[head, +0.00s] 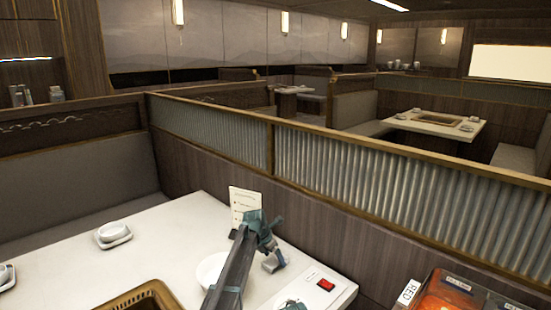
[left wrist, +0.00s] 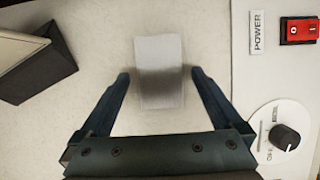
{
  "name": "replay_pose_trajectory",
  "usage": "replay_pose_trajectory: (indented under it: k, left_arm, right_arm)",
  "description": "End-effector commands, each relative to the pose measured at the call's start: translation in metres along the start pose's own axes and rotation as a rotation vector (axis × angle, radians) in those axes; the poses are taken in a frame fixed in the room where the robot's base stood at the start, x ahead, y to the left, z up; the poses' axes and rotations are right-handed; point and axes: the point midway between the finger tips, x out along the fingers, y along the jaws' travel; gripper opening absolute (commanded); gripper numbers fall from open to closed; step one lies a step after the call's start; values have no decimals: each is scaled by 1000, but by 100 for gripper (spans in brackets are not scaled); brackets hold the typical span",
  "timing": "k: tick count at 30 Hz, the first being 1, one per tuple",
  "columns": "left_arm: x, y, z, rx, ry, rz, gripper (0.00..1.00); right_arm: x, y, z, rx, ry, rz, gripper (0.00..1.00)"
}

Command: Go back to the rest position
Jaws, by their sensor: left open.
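My left gripper (head: 268,240) is over the white table (head: 180,225), near the menu card. In the left wrist view its two fingers (left wrist: 160,76) are apart. A small whitish block (left wrist: 160,58) lies between and just beyond the fingertips, with a dark shaded band across it. Neither finger visibly touches it. My left arm hides part of the table and of a white plate (head: 212,268). My right gripper is not in view.
A menu card (head: 245,203) stands behind the gripper. A red power switch (head: 325,284) and a dark knob (left wrist: 285,138) are to the right. A grill (head: 140,298) and a bowl (head: 114,232) are left. A ribbed partition (head: 370,180) rises behind.

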Motion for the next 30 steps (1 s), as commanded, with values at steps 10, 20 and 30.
replay_pose_trajectory:
  k: [10, 20, 30]
  left_arm:
    - [-53, 0, 2, -1, 0, 0, 100]
    - [-92, 0, 1, -1, 0, 0, 100]
    - [-81, 0, -1, 0, 0, 0, 100]
  right_arm:
    - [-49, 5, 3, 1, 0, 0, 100]
    - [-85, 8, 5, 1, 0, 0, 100]
    - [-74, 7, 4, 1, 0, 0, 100]
